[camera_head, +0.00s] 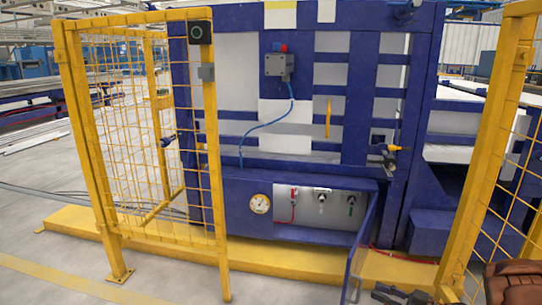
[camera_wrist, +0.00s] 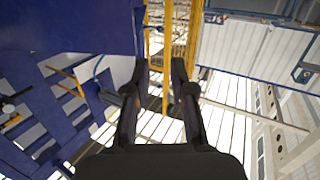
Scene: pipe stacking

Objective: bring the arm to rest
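My gripper (camera_wrist: 158,66) shows in the wrist view with its two dark fingers apart and nothing between them. The wrist view looks up past the fingers toward the roof, with the blue machine tilted at the left. In the head view, a dark part that looks like my gripper (camera_head: 402,295) shows at the bottom edge, in front of the yellow base. Its fingers cannot be made out clearly there. No pipe is seen in the gripper.
A blue machine frame (camera_head: 358,95) stands ahead, with a low open cabinet (camera_head: 322,210) and its door (camera_head: 361,250) swung outward near my gripper. Yellow mesh fences (camera_head: 135,130) stand at left and right (camera_head: 488,150).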

